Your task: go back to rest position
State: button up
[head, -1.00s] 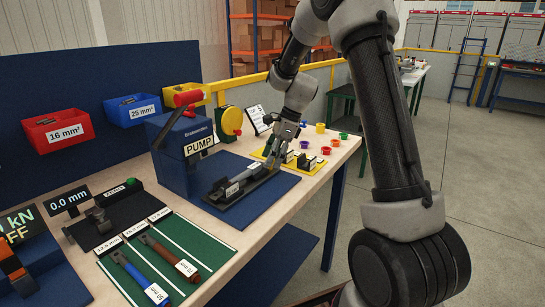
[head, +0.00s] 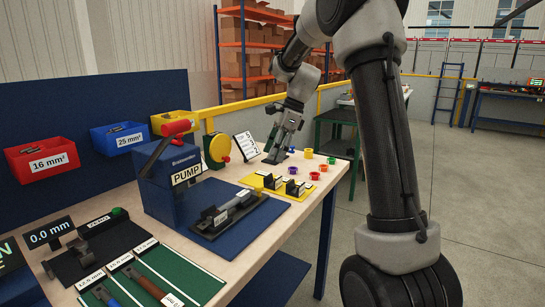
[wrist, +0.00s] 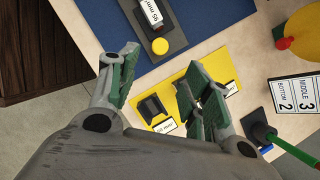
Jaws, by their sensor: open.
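My gripper (head: 277,152) hangs over the far end of the workbench (head: 243,167), beyond the yellow mat (head: 290,190). Its fingers point down. In the wrist view my gripper (wrist: 160,88) has its two green-padded fingers spread wide, with nothing held between them. The yellow mat with black cradles (wrist: 153,108) shows below and between the fingers in that view. A black fixture with a labelled grey piece (head: 228,208) lies on the blue mat (head: 262,222), apart from my gripper.
The blue pump (head: 178,180) with a red-handled lever stands left of the fixture. A yellow round device (head: 219,148), a numbered sign (head: 246,146) and small coloured cups (head: 314,175) are near my gripper. Red (head: 42,158) and blue bins hang left. Open floor lies right.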

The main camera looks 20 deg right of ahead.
dwell(0.4)
jog(key=s+d+r+n+t+h, duration=0.1)
jog(key=s+r+n+h, duration=0.1)
jog(key=s+n, duration=0.8)
jog(key=s+d+r+n+t+h, duration=0.1)
jog(key=s+n, duration=0.9)
jog(key=s, duration=1.2)
jog(key=shift+s+d+r+t+h, duration=0.25)
jog(key=shift+s+r+t+h, duration=0.15)
jog(key=shift+t+h, duration=0.4)
